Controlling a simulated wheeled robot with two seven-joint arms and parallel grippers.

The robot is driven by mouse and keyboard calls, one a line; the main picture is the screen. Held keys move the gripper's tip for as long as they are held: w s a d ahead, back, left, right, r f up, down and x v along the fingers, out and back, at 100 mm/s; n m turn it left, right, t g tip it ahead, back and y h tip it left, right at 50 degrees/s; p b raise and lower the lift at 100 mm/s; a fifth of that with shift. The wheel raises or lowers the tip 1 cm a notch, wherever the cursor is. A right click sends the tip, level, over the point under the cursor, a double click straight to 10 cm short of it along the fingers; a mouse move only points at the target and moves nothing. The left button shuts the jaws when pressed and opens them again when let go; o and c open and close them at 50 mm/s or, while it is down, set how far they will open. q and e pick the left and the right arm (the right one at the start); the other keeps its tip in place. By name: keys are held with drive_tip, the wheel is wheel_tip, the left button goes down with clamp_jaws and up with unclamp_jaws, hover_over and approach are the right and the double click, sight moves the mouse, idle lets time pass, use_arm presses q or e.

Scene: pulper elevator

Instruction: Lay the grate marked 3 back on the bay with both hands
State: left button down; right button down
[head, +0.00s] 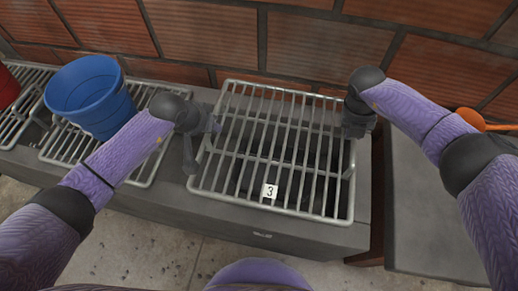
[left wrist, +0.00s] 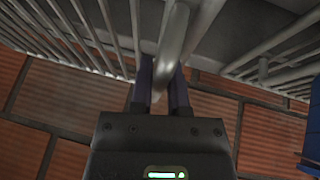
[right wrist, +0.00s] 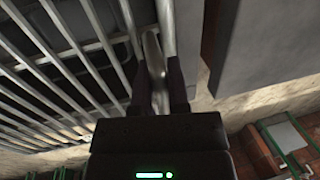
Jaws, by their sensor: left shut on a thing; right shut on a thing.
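The grate marked 3 (head: 239,177) is a metal bar grate over the dark opening of the bay (head: 205,205) in the grey bench. Its white tag with a 3 (head: 270,191) faces up near the front edge. My left gripper (head: 205,135) is shut on its left side bar, which shows between the fingers in the left wrist view (left wrist: 162,85). My right gripper (head: 353,130) is shut on its right side bar, also between the fingers in the right wrist view (right wrist: 155,80). I cannot tell whether the grate touches the bay's rim or hangs just above it.
A blue bucket (head: 92,95) stands on the neighbouring grate (head: 142,172) at the left, with a red bucket (head: 8,88) beyond it. A brick wall (head: 300,45) runs behind. A grey block (head: 430,205) stands at the right, with an orange object (head: 470,118) behind it.

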sight(215, 143)
use_arm(q)
drive_tip(key=shift+a+r, duration=0.1)
drive_tip(key=shift+a, duration=0.05)
